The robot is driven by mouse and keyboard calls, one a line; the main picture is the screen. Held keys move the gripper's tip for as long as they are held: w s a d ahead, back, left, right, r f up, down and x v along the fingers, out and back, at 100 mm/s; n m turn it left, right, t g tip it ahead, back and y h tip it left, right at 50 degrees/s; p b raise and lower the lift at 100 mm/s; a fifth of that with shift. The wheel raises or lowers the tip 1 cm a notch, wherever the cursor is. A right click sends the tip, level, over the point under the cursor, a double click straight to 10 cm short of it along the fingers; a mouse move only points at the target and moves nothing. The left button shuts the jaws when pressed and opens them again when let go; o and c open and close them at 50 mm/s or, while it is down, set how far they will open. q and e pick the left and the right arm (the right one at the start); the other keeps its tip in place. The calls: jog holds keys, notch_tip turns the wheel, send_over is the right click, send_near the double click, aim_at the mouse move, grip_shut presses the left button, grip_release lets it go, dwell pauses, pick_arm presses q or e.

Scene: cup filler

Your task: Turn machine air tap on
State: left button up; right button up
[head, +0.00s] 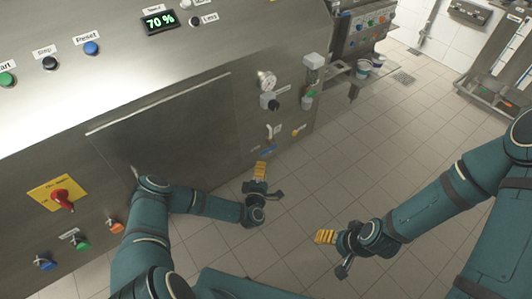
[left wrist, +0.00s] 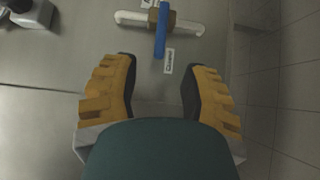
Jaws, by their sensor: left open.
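The air tap shows as a blue lever (head: 267,151) low on the steel machine's front, just beyond my left gripper (head: 260,168). In the left wrist view, the blue lever (left wrist: 161,32) points down the picture, crosswise to a pale horizontal pipe, with a small white label beside its end. My left gripper (left wrist: 161,85) is open there, its yellow-padded fingers apart and empty. The lever lies ahead of the fingertips, in line with the gap, with no visible contact. My right gripper (head: 325,237) hangs over the floor, away from the machine; its finger gap is unclear.
A pressure gauge (head: 267,81) and a black knob (head: 273,104) sit above the tap. A red switch on a yellow plate (head: 61,194) and several coloured buttons are at left. A side shelf holds cups (head: 363,68). Tiled floor (head: 340,165) at right is clear.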

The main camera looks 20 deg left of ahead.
aim_at(265, 153)
pick_arm(q)
jog(key=w, duration=0.3)
jog(key=w+b, duration=0.1)
jog(key=w, duration=0.2)
jog(key=w+a, duration=0.1)
jog(key=w, duration=0.2)
jog(key=shift+b, duration=0.35)
grip_shut()
